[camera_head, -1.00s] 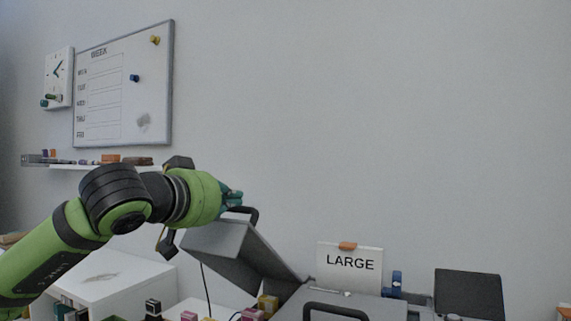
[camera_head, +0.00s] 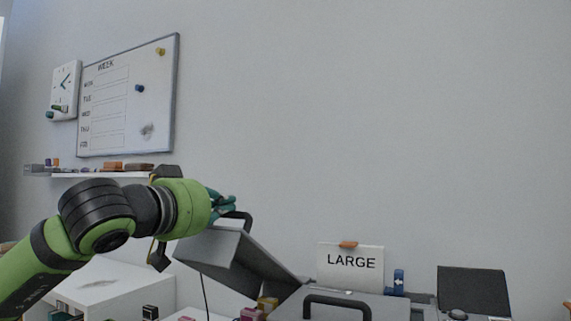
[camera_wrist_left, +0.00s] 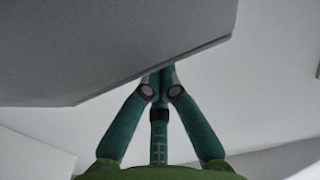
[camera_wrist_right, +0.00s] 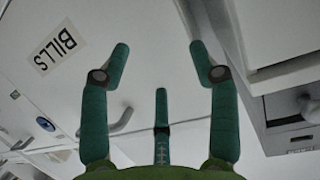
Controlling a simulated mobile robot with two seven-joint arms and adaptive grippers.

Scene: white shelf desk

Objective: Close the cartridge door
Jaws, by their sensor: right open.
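The cartridge door appears to be the grey panel (camera_head: 222,262) with a black handle (camera_head: 240,217), tilted up and open at the left of a grey machine (camera_head: 390,304). My left gripper (camera_head: 222,204) is by the door's raised top edge, close to the handle. In the left wrist view its fingers (camera_wrist_left: 160,76) meet at the edge of a grey panel (camera_wrist_left: 100,45), which partly hides the tips. No object shows between them, and contact is unclear. My right gripper (camera_wrist_right: 156,62) is outside the head view. Its fingers are spread and empty in the right wrist view.
A LARGE sign (camera_head: 351,268) stands behind the machine, and a dark screen-like panel (camera_head: 473,290) is to the right. A white cabinet (camera_head: 125,283) is below my left arm. A BILLS label (camera_wrist_right: 60,46) and a grey drawer-like box (camera_wrist_right: 290,125) show in the right wrist view.

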